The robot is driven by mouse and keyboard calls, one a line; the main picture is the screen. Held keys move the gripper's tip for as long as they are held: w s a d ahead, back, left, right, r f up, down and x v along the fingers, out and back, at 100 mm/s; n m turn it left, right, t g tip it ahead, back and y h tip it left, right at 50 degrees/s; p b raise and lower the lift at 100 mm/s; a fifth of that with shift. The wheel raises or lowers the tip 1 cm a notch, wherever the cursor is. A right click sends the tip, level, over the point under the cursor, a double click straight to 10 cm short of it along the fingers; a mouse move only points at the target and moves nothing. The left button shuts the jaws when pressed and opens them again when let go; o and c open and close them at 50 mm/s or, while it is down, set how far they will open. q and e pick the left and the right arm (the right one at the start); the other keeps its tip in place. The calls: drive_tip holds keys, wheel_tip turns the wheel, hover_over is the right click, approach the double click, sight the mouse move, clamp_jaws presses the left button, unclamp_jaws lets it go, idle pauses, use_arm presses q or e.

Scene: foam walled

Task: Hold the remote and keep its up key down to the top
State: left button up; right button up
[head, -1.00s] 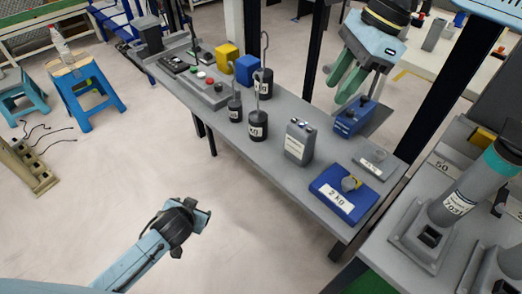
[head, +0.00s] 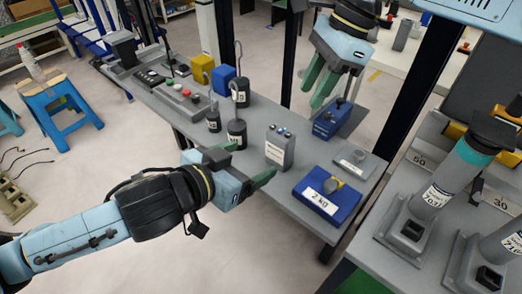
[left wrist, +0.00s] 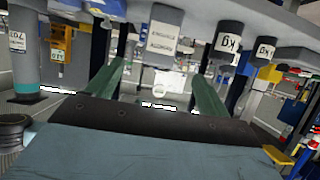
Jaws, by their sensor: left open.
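The remote (head: 280,147) is a grey upright box with small keys on top and a white label, standing on the grey table. In the left wrist view it hangs upside down at the top (left wrist: 162,30), its label only partly legible. My left gripper (head: 252,170) is open and empty, its green fingers spread just left of and in front of the remote, apart from it. Those fingers also show in the left wrist view (left wrist: 155,88). My right gripper (head: 318,82) has green fingers apart, pointing down above a small blue box (head: 331,120) behind the remote.
Black hooked weights (head: 237,132) stand left of the remote, close to my left gripper. A blue 2 kg block (head: 325,196) lies to its right, with a grey plate (head: 354,162) behind. Dark posts rise behind the table. Grey cylinders (head: 440,190) stand at right.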

sight(275, 147)
use_arm(q)
drive_tip(key=x, duration=1.2)
drive_tip(key=shift+w+d, duration=0.15)
drive_tip(key=c, duration=1.1)
drive_tip(key=shift+c, duration=0.2)
use_arm(e)
clamp_jaws()
idle(0.4)
